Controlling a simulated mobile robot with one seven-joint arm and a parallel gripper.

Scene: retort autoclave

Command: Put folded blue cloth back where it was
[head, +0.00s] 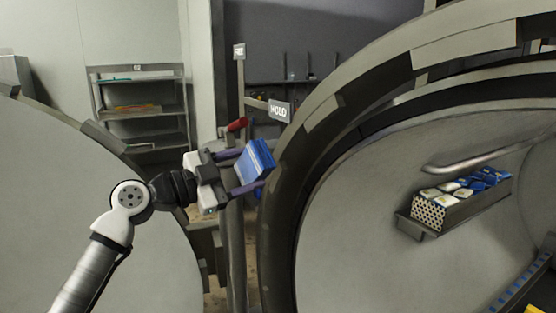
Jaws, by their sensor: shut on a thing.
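The folded blue cloth (254,160) is a blue block-like bundle with stacked layers at its right edge. My gripper (246,170) is shut on it, with one purple finger above and one below. The cloth is held tilted in the air, in front of the left rim of the large round autoclave opening. I cannot tell its distance from the rim.
The round autoclave rim (278,190) curves up close to the right of the cloth. Inside, a perforated basket (432,217) holds several blue and white packs. A "HOLD" sign (280,111) and a red handle (237,124) stand behind the gripper. A shelf rack (140,112) is at back left.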

